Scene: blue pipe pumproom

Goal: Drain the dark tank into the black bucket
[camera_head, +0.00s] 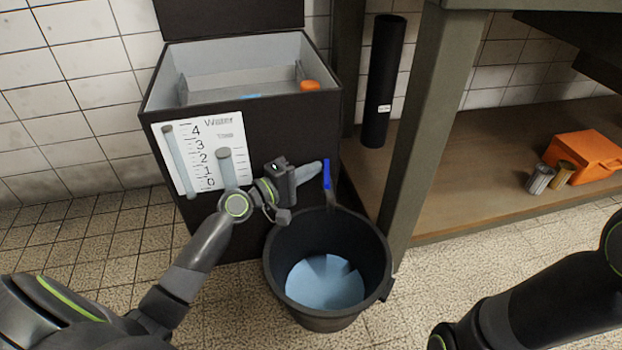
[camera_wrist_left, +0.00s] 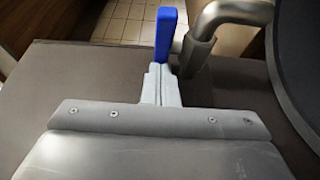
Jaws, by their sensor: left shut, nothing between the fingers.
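The dark tank (camera_head: 262,135) stands against the tiled wall with its lid raised. Its front has a white level panel (camera_head: 200,145) marked 0 to 4; my arm partly covers it. An orange float-like piece (camera_head: 309,86) sits inside at the right. A blue valve handle (camera_head: 327,174) stands upright near the tank's front right, by a metal spout (camera_wrist_left: 222,18). The black bucket (camera_head: 281,252) stands below, with pale blue liquid (camera_head: 325,282) in it. My left gripper (camera_head: 320,168) is shut and empty, fingertips close to the handle (camera_wrist_left: 165,38); contact is unclear. My right gripper is out of view.
A wooden shelf (camera_head: 450,190) with a grey-green post (camera_head: 412,130) stands right of the tank. It holds a black cylinder (camera_head: 385,85), an orange case (camera_head: 585,155) and two small cans. The tiled floor is clear at the left and before the shelf.

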